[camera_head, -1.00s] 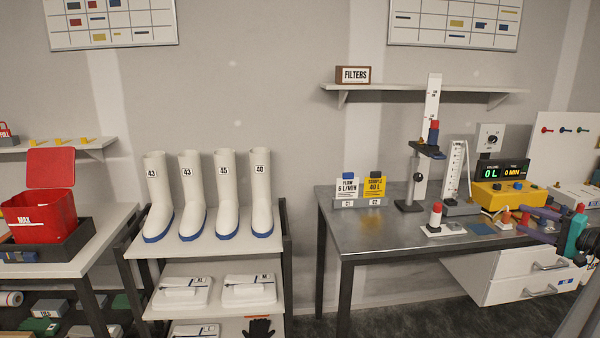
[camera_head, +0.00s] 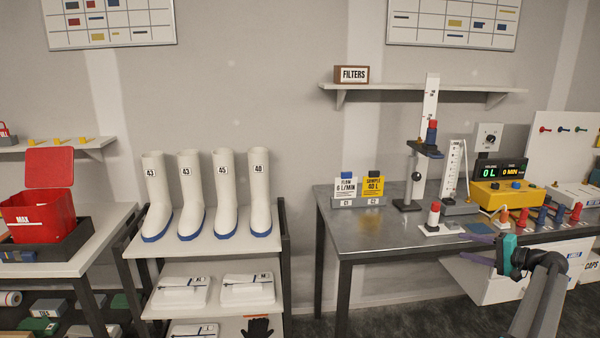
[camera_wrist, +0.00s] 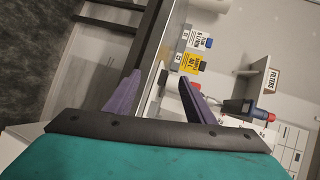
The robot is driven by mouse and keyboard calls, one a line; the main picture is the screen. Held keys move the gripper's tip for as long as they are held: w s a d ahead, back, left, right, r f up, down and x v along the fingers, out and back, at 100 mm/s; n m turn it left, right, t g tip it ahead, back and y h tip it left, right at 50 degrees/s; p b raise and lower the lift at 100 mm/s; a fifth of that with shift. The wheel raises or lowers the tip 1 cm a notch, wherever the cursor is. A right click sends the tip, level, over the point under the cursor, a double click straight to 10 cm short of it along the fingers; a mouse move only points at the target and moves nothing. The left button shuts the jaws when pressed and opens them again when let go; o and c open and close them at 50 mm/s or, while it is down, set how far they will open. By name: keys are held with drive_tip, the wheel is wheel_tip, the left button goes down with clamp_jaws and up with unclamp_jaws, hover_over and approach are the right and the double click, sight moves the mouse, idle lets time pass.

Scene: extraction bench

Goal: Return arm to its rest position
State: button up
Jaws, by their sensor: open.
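My gripper (camera_head: 480,249) is in front of the metal bench (camera_head: 385,239) at the right of the head view, its purple fingers pointing left. The fingers are spread apart with nothing between them. My dark arm rises from the lower right to the teal gripper body.
White drawers hang below. A boot rack (camera_head: 255,240) stands left; floor shows between.

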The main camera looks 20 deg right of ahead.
drive_tip(key=w+a+f+n+g+y, duration=0.2)
drive_tip(key=w+a+f+g, duration=0.3)
drive_tip(key=a+f, duration=0.95)
drive_tip(key=w+a+f+n+g+y, duration=0.15)
drive_tip(key=w+a+f, duration=0.55)
drive_tip(key=a+f, duration=0.75)
drive_tip(key=s+a+f+n+g, duration=0.1)
drive_tip(key=a+f+g, duration=0.15)
drive_tip(key=a, duration=0.55)
drive_tip(key=s+a+f+g, duration=0.1)
drive_tip(key=a+f, duration=0.2)
drive_tip(key=a, duration=0.4)
drive_tip(key=s+a+f+n+g, duration=0.1)
drive_tip(key=s+a+f+g, duration=0.1)
drive_tip(key=s+a+f, duration=0.3)
drive_tip(key=s+a+f+n+g+h, duration=0.1)
drive_tip(key=s+a+f+n+g, duration=0.15)
drive_tip(key=a, duration=0.55)
drive_tip(key=s+a+f+n+g, duration=0.1)
drive_tip(key=s+a+f, duration=0.3)
drive_tip(key=a, duration=0.2)
drive_tip(key=s+a+f+n+g+h, duration=0.2)
drive_tip(key=s+a+n, duration=0.1)
drive_tip(key=s, duration=0.7)
drive_tip(key=s+a+f+n+g+h, duration=0.2)
drive_tip(key=s+a, duration=0.4)
drive_tip(key=s, duration=0.4)
drive_tip(key=shift+s+a+f+n+g+h, duration=0.3)
drive_tip(key=shift+f+n+g+h, duration=0.1)
drive_tip(key=shift+f+h, duration=0.45)
